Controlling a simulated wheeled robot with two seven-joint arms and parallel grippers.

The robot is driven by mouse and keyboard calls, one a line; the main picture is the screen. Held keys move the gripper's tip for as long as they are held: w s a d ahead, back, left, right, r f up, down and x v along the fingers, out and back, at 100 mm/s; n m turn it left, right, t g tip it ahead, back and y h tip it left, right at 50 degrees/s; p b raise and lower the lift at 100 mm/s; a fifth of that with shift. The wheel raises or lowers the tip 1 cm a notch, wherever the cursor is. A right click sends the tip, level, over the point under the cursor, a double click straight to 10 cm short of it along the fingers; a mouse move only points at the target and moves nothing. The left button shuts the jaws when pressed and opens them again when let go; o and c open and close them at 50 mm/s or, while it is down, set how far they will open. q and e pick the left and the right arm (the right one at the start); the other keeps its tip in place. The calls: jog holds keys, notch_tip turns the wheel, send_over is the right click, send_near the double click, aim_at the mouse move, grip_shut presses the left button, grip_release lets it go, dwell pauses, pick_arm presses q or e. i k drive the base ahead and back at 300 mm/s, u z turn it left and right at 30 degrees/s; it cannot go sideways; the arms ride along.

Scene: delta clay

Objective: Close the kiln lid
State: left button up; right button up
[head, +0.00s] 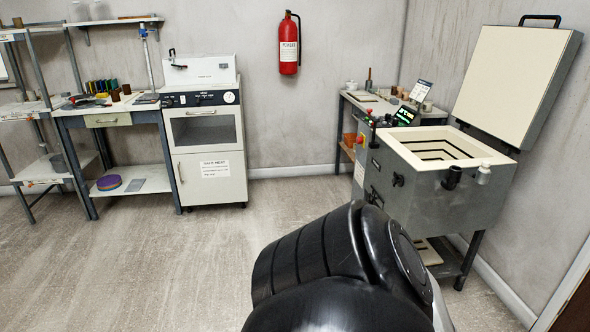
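The kiln (437,190) stands at the right side of the head view, a grey box on a dark stand. Its lid (515,85) is raised, leaning back towards the wall, with a cream inner face and a dark handle (540,18) at its top edge. The square cream opening (440,148) of the kiln is uncovered. A black arm part of mine fills the bottom middle, in front of the kiln's lower left. Neither of my grippers shows in the view.
A white oven cabinet (212,183) and a workbench (108,119) stand along the back wall. A small table (345,102) with pots is behind the kiln's left. A red extinguisher (289,45) hangs on the wall. The floor (150,270) at left is clear.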

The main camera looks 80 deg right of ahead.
aim_at(514, 76)
jog(key=z, duration=3.6)
jog(key=i, duration=0.35)
jog(key=z, duration=0.1)
